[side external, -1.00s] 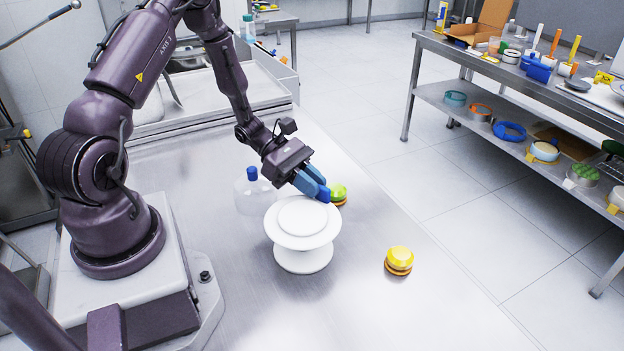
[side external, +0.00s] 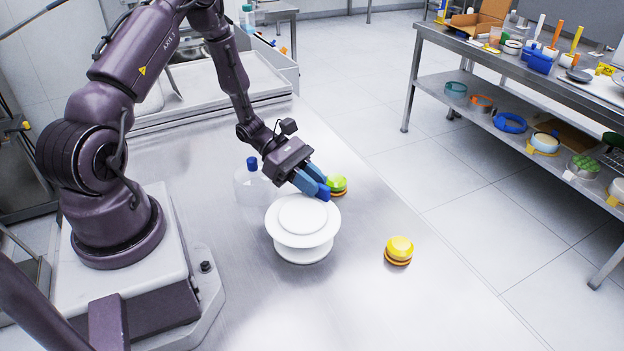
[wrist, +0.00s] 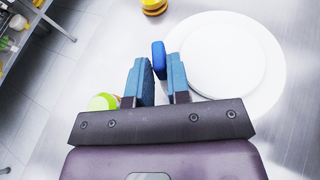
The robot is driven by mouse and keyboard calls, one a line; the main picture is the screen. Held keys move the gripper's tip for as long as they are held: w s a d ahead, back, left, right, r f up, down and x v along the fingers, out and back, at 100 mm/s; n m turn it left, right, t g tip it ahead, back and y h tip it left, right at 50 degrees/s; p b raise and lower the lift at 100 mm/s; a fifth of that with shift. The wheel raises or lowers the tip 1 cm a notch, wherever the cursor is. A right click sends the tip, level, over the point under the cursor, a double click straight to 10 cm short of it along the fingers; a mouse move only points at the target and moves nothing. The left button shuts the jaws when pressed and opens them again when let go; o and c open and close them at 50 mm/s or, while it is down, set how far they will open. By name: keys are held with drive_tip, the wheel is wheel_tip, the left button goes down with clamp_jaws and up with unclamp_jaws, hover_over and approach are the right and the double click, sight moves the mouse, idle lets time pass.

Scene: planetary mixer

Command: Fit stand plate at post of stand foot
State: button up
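The stand plate (side external: 325,226) is a white disc with a smaller raised disc in its middle. It lies about level over the white stand foot (side external: 303,256). Only the lower part of the foot shows below it. The plate hides the post, so I cannot tell whether it is fully seated. My gripper (side external: 322,191) is at the plate's far right rim, its teal and dark blue fingers spread apart. In the wrist view the plate (wrist: 272,68) lies right of my gripper (wrist: 160,65), and one finger overlaps its rim. I cannot tell whether a finger touches it.
A green-topped round item (side external: 337,183) stands close behind my fingers. A yellow-topped one (side external: 399,249) stands to the right. A clear bottle with a blue cap (side external: 252,182) stands left of the gripper. The front of the metal table is clear.

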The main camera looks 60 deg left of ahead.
drive_tip(key=o, duration=0.4)
drive_tip(key=v, duration=1.3)
drive_tip(key=shift+f, duration=0.1)
